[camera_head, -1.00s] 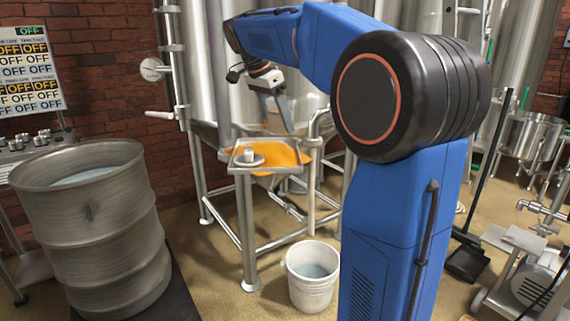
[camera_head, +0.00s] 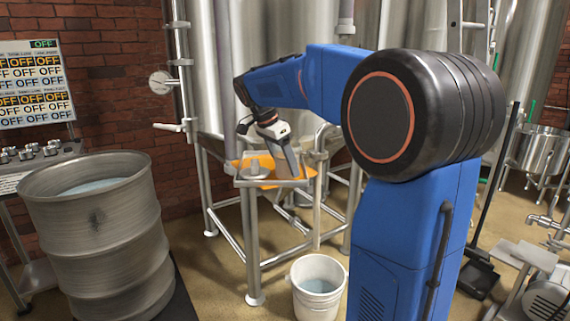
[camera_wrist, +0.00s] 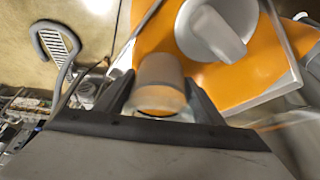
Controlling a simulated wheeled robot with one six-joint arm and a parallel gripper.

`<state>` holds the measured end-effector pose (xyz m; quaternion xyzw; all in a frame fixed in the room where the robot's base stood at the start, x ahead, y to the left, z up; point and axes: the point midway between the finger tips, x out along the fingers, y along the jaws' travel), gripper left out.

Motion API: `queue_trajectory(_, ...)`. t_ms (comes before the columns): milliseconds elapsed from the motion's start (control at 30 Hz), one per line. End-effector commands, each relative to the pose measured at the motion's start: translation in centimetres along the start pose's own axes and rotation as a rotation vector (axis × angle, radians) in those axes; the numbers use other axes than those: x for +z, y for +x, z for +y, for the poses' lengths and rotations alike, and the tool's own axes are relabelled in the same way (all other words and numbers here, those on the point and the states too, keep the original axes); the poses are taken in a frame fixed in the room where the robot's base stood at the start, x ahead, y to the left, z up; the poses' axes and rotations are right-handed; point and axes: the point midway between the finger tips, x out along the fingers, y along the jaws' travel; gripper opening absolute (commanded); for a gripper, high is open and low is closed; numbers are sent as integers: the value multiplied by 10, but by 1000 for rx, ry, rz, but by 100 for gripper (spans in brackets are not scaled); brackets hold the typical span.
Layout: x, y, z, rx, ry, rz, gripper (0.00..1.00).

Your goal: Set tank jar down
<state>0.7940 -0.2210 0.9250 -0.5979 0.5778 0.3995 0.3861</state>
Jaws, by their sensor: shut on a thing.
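The tank jar (camera_wrist: 160,82) is a small translucent cup between my gripper's two dark fingers in the wrist view. My gripper (camera_wrist: 160,98) is shut on it. In the head view my gripper (camera_head: 292,160) points down over the right part of a small metal stand with an orange top (camera_head: 262,183). The jar is low over the orange surface; I cannot tell whether it touches. A pale round lid-like piece with a raised knob (camera_wrist: 213,30) lies on the orange top beside the jar, and also shows in the head view (camera_head: 254,166).
A large steel barrel of liquid (camera_head: 95,235) stands at the left. A white bucket (camera_head: 318,285) is on the floor before the stand. Tall steel tanks (camera_head: 225,60) rise behind. A control panel (camera_head: 35,85) is at far left.

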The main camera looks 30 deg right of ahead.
Motion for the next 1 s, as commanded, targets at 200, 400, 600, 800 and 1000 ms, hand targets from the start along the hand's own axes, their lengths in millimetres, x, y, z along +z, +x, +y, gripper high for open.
queue_trajectory(200, 1, 2, 0, 1, 0, 0, 35)
queue_trajectory(400, 1, 2, 0, 0, 0, 0, 81)
queue_trajectory(600, 0, 1, 0, 0, 0, 0, 81)
queue_trajectory(800, 0, -17, -1, -2, 0, 0, 81)
queue_trajectory(1000, 0, -55, -1, -3, 0, 0, 81)
